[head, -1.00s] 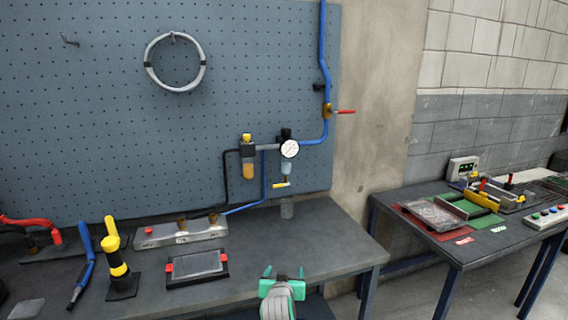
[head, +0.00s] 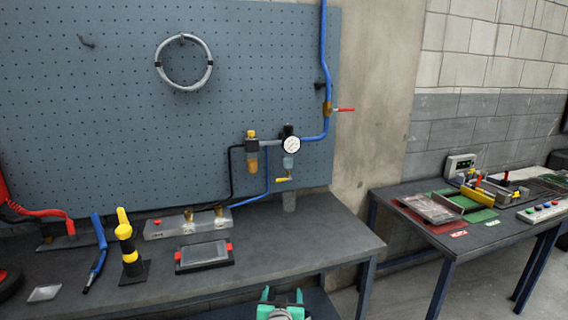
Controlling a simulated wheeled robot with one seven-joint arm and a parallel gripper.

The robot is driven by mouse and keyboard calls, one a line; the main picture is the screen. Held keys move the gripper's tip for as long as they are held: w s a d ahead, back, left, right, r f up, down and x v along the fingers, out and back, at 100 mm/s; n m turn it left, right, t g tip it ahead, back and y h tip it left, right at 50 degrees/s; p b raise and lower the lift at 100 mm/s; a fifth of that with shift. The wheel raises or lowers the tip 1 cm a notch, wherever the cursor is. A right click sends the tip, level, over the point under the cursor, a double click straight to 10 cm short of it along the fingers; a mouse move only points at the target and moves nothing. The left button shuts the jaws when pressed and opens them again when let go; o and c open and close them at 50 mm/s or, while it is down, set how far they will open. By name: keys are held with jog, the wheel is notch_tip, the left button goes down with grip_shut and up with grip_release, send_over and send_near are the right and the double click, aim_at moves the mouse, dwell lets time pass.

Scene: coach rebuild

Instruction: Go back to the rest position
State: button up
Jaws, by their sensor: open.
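My gripper (head: 283,296) shows at the bottom edge of the head view, with two green fingers apart and nothing seen between them. It is in front of the near edge of the left workbench (head: 318,239), below the level of its top. Most of my arm is out of the picture.
The left bench carries a black tablet-like device (head: 205,255), a metal block (head: 165,226), a yellow-black upright tool (head: 127,245) and a blue-handled tool (head: 98,252). A pegboard (head: 100,100) stands behind. A second table (head: 440,238) is at right, with a floor gap between.

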jog(key=s+a+f, duration=0.1)
jog(key=s+f, duration=0.4)
jog(key=s, duration=0.5)
jog(key=s+a+f, duration=0.1)
jog(key=s+f, duration=0.4)
jog(key=s, duration=0.4)
jog(key=s+a+f, duration=0.1)
jog(key=s+f, duration=0.4)
jog(key=s, duration=0.5)
jog(key=s+d+r, duration=0.1)
jog(key=s+r, duration=0.2)
jog(key=s, duration=0.7)
jog(key=s+d+r+t, duration=0.1)
jog(key=s+r, duration=0.3)
jog(key=s, duration=0.6)
jog(key=s+d+r, duration=0.1)
jog(key=s+r, duration=0.2)
jog(key=s, duration=0.7)
jog(key=shift+d+r+n+t, duration=0.3)
jog(key=shift+n+t, duration=0.1)
